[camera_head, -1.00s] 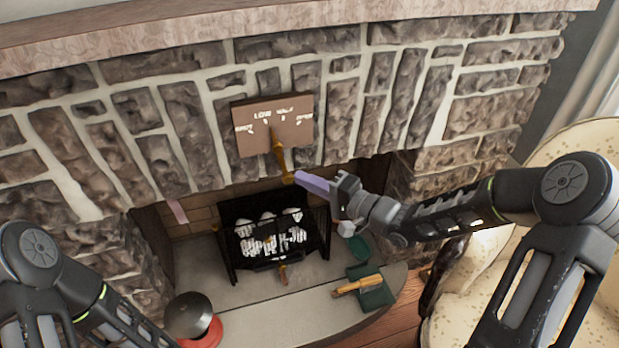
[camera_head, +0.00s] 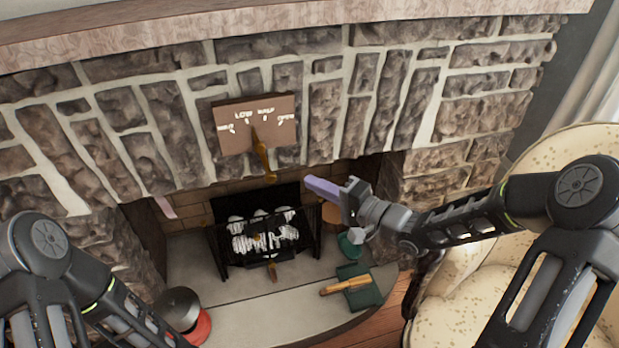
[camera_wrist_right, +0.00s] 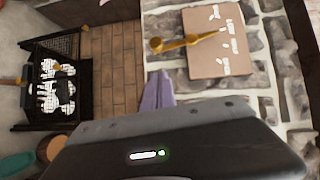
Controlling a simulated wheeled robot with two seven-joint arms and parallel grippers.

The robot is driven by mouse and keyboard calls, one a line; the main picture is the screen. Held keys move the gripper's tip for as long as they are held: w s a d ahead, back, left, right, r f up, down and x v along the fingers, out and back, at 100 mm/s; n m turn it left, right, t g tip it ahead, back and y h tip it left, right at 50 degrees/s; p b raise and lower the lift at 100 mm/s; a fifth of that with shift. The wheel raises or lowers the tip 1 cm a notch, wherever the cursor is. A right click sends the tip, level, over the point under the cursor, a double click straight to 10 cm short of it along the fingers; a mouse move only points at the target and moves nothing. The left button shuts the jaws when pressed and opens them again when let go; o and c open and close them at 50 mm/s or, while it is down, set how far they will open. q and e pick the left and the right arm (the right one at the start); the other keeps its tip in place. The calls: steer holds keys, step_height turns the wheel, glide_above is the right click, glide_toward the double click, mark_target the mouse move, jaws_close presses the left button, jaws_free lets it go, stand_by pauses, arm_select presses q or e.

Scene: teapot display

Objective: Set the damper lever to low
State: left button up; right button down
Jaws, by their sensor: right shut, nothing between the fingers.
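The brass damper lever (camera_head: 262,158) hangs from a brown plate (camera_head: 228,143) on the stone wall above the firebox. The plate carries several white labels, with LOW and HALF in the middle. The lever's upper tip points up, close to the LOW mark; its knobbed lower end hangs just below the plate, tilted right. The lever (camera_wrist_right: 190,41) and plate (camera_wrist_right: 212,66) also show in the right wrist view. My right gripper (camera_head: 308,183), with purple fingers, is shut and empty, to the right of the lever's lower end with a gap between. My left gripper is out of frame.
A black grate (camera_head: 222,262) with white-grey logs stands in the firebox. A green item with a wooden-handled tool (camera_head: 345,285) lies on the hearth (camera_head: 245,310). A dark and red round object (camera_head: 180,310) is at left. A patterned armchair (camera_head: 450,315) is at right.

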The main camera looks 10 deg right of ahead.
steer(key=v, duration=0.6)
steer(key=shift+s+d+f+p, duration=0.2)
steer(key=shift+s+d+p, duration=0.1)
steer(key=shift+d, duration=0.1)
